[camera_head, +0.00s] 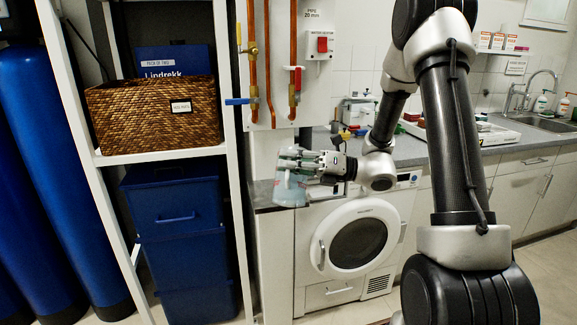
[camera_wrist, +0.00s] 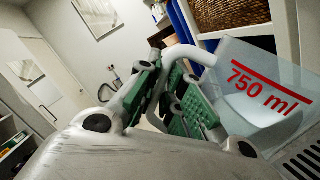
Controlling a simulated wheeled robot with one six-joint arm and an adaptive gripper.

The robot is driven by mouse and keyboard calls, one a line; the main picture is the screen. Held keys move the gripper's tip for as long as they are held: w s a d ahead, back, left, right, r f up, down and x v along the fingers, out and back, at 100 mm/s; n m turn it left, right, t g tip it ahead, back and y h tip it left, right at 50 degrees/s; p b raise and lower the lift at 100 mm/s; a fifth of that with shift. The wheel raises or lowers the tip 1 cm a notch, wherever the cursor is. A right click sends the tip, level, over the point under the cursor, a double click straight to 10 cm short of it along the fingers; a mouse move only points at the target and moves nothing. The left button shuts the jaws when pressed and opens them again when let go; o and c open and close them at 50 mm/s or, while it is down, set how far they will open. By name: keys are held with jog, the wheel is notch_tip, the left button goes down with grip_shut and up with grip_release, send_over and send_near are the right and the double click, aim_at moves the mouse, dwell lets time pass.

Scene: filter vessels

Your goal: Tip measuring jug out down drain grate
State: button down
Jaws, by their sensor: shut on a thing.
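The measuring jug (camera_head: 290,191) is clear, with a bluish tint, and hangs from my gripper in front of the counter end, left of the washing machine. In the wrist view the jug (camera_wrist: 258,92) shows a red "750 ml" mark and a pale handle. My gripper (camera_head: 303,160) is shut on the handle; in the wrist view its green-padded fingers (camera_wrist: 190,98) close around it. I cannot tell how much liquid the jug holds. A dark slotted surface (camera_wrist: 304,162) shows below the jug in the wrist view; it may be the drain grate. I cannot make out the grate in the head view.
A white shelf unit with a wicker basket (camera_head: 155,115) and blue bins (camera_head: 178,215) stands left of the jug. Copper pipes with valves (camera_head: 271,85) run down the wall behind. The washing machine (camera_head: 350,245) is to the right, under the grey counter (camera_head: 478,137).

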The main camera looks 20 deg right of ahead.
jog(key=shift+w+d+r+m+t, duration=0.3)
jog(key=shift+w+m, duration=0.3)
jog(key=shift+m, duration=0.45)
jog(key=shift+w+d+r+m+t, duration=0.2)
jog(key=shift+w+r+m+t, duration=0.25)
jog(key=shift+m, duration=0.65)
jog(key=shift+w+d+r+m+t, duration=0.25)
jog(key=shift+w+m, duration=0.45)
jog(key=shift+m, duration=0.35)
jog(key=shift+w+d+r+m+t, duration=0.2)
jog(key=shift+w+m, duration=0.25)
jog(key=shift+m, duration=0.2)
jog(key=shift+w+d+r+m+t, duration=0.1)
jog(key=shift+w+d+r+m, duration=0.1)
jog(key=shift+w+m, duration=0.35)
jog(key=shift+w+d+r+m+t, duration=0.1)
jog(key=shift+w+d+m, duration=0.1)
jog(key=shift+w+m, duration=0.35)
jog(key=shift+w+d+r+m+t+h, duration=0.15)
jog(key=shift+w+d+r+m, duration=0.1)
jog(key=shift+w+m, duration=0.25)
jog(key=shift+w+d+r+m+t+h, duration=0.1)
jog(key=shift+w+r+m, duration=0.2)
jog(key=shift+m, duration=0.45)
jog(key=shift+w+d+r+m+t+h, duration=0.1)
jog(key=shift+w+d+r+m+t, duration=0.1)
jog(key=shift+w+m, duration=0.35)
jog(key=shift+s, duration=0.1)
